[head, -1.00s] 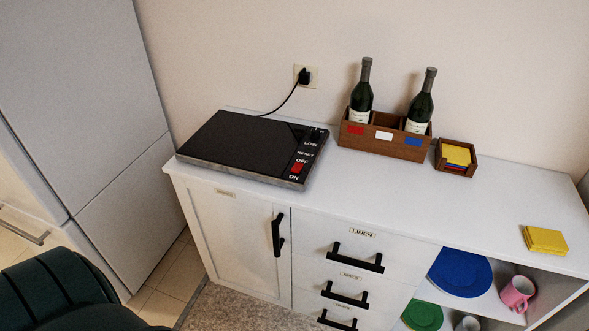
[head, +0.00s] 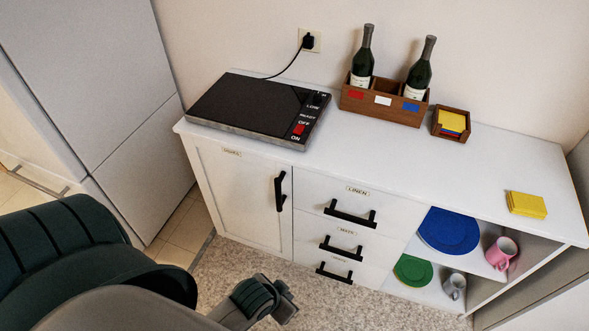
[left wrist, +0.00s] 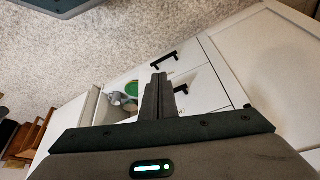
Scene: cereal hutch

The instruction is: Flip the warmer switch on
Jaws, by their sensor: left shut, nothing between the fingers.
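The warmer is a flat black plate (head: 259,107) on the left of the white cabinet's top, with its cord plugged into the wall behind. Its red switch (head: 299,129) is on the right edge strip, between the OFF and ON labels. I cannot tell which way the switch is set. My left gripper (head: 288,300) is low in front of the cabinet, well below and apart from the warmer. In the left wrist view its fingers (left wrist: 158,82) are together with nothing between them. My right gripper is not in view.
A wooden caddy (head: 383,118) with two bottles stands right of the warmer, with a small box of yellow napkins (head: 450,124) beside it. Yellow squares (head: 527,204) lie farther right. Black handles (head: 350,213) stick out from the cabinet front. The countertop middle is clear.

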